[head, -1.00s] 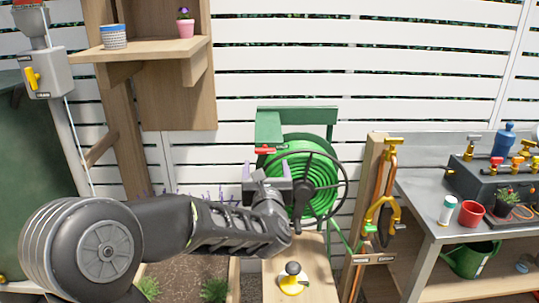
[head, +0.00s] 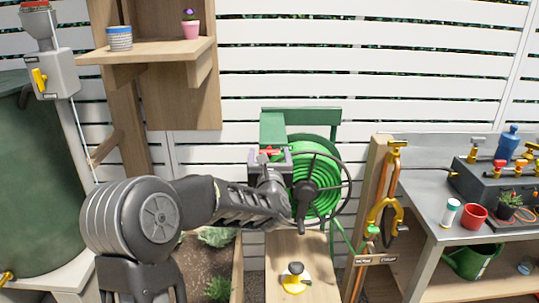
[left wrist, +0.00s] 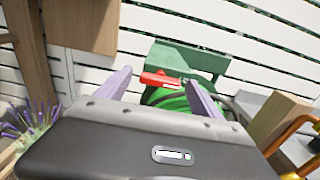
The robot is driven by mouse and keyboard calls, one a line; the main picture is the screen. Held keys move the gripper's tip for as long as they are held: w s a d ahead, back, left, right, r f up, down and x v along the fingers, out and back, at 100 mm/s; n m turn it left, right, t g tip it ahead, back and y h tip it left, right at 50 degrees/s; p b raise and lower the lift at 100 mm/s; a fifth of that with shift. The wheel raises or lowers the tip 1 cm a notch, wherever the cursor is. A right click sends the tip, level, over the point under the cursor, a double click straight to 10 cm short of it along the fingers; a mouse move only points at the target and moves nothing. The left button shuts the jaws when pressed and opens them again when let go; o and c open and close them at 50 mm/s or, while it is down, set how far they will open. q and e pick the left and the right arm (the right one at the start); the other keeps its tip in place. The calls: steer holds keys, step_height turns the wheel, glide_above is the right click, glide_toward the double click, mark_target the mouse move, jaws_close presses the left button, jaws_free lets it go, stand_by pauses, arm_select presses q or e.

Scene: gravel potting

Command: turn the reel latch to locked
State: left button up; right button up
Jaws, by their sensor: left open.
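The green hose reel (head: 322,175) stands against the white fence, with a black hand wheel and crank in front of it. The red reel latch (head: 268,152) is at the reel's upper left, partly hidden behind my left gripper. In the left wrist view the red latch (left wrist: 160,79) lies crosswise, with its left end near the left finger. My left gripper (head: 270,154) is open at the latch. Its two pale purple fingers (left wrist: 158,88) stand on either side of the latch; I cannot tell whether they touch it. My right gripper is not in view.
A wooden stand with a yellow-based knob (head: 294,278) is below the reel. An orange hose with yellow fittings (head: 384,205) hangs on a post to the right, beside a grey workbench (head: 425,205). A wooden shelf (head: 150,50) is at the upper left.

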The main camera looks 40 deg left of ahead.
arm_select(q)
steer(key=shift+c, duration=0.2)
steer(key=c, duration=1.3)
